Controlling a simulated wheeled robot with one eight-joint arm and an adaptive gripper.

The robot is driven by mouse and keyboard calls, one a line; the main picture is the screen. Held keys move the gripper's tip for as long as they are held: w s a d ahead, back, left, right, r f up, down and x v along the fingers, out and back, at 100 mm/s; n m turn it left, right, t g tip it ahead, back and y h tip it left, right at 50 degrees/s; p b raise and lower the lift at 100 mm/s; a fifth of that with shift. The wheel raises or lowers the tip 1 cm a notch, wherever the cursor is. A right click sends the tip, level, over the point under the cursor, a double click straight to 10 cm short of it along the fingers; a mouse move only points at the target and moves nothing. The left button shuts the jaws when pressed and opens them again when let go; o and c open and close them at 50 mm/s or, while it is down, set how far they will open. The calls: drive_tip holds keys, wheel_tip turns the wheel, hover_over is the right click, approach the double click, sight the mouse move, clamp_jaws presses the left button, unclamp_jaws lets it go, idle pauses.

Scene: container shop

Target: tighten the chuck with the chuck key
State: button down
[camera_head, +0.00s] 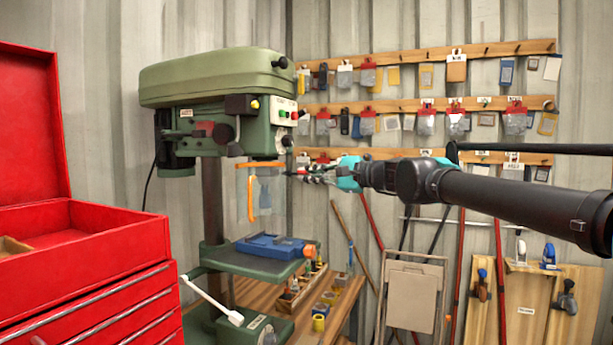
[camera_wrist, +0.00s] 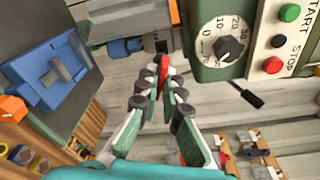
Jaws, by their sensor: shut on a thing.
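The green drill press (camera_head: 215,82) stands left of centre. Its chuck (camera_head: 265,194) shows bluish-grey behind a clear guard with an orange edge (camera_head: 251,199). In the wrist view, what looks like the chuck (camera_wrist: 124,47) lies beyond the fingertips, slightly left. My gripper (camera_head: 297,172) reaches in from the right, just right of the guard. In the wrist view, my gripper (camera_wrist: 163,88) is shut on a small red piece, apparently the chuck key (camera_wrist: 163,66). The fingers hide most of the key. I cannot tell whether it touches the chuck.
A blue vise (camera_head: 270,246) sits on the press table below. The control panel (camera_wrist: 243,36), with a dial and START and STOP buttons, is close on the right in the wrist view. A red tool chest (camera_head: 95,260) fills the left. Pegged racks (camera_head: 470,52) line the wall.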

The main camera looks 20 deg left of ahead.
drive_tip(key=w+v, duration=0.1)
drive_tip(key=v, duration=0.6)
drive_tip(key=shift+f, duration=0.2)
idle(0.4)
